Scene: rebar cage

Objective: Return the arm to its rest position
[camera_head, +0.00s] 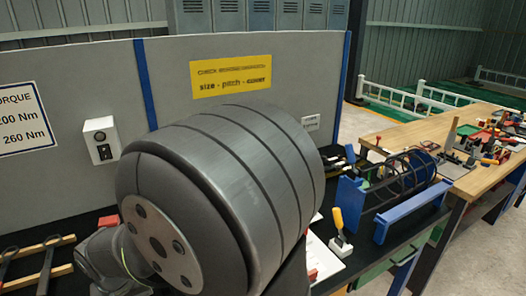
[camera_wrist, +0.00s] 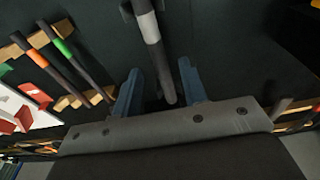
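My gripper (camera_wrist: 158,85) shows in the wrist view with its two blue fingers spread apart. A dark rod-like tool (camera_wrist: 158,55) with a pale band lies between the fingers in the picture. Gaps show on both sides of it, and I cannot tell its distance from the fingers. In the head view, my large grey arm link fills the middle and hides the gripper. The rebar cage (camera_head: 408,176), made of dark bars, lies between blue supports (camera_head: 410,212) on the dark bench to the right.
An orange-banded tool (camera_wrist: 65,54) and a green-banded tool (camera_wrist: 73,52) rest on wooden racks left of the gripper. A yellow-handled tool (camera_head: 339,226) stands by the cage. A wooden bench (camera_head: 440,128) with many tools is at right. A grey panel (camera_head: 300,70) stands behind.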

